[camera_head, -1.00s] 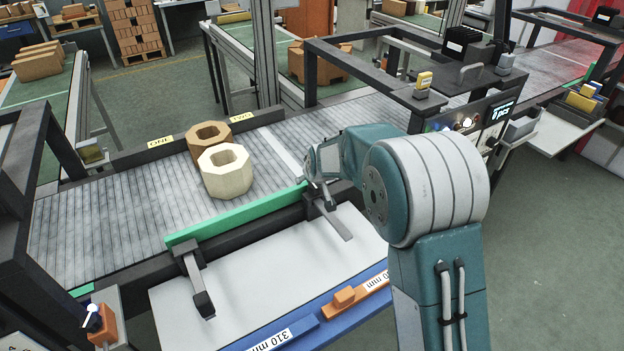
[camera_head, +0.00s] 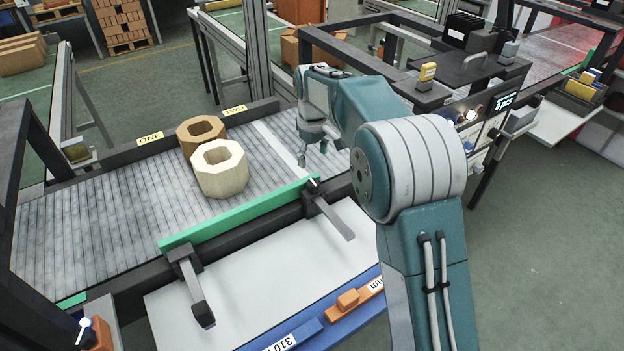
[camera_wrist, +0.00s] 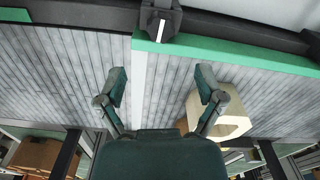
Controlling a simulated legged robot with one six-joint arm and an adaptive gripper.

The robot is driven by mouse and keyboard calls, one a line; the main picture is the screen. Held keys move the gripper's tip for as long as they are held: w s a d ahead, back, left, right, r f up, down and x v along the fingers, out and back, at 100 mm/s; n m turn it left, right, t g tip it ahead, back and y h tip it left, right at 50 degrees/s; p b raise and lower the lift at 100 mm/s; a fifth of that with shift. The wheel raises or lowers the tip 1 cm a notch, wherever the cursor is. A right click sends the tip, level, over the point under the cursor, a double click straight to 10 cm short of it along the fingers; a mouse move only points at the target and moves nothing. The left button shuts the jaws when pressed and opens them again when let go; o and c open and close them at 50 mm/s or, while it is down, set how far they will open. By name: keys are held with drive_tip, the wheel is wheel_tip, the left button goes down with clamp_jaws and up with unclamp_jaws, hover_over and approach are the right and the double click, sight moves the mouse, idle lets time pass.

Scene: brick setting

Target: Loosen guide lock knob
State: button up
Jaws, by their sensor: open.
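The green guide rail (camera_head: 240,216) lies along the near edge of the roller conveyor. A dark clamp (camera_head: 318,197) with a small white mark on top holds its right end; this clamp also shows at the top of the wrist view (camera_wrist: 158,20), its white mark clear. I take its top to be the lock knob. A second dark clamp (camera_head: 187,268) holds the left end. My gripper (camera_head: 320,152) is open and empty above the rollers, beyond the right clamp and apart from it. In the wrist view, its spread fingers (camera_wrist: 161,75) have only rollers between them.
A cream octagonal block (camera_head: 221,170) and a brown one (camera_head: 203,133) stand on the rollers left of my gripper. A dark frame with a control panel (camera_head: 487,125) stands at right. An orange box with a white-tipped lever (camera_head: 97,335) is at lower left.

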sight(312, 182)
wheel_tip(312, 182, down, 8)
drive_tip(key=shift+f, duration=0.15)
drive_tip(key=shift+c, duration=0.4)
drive_tip(key=c, duration=1.1)
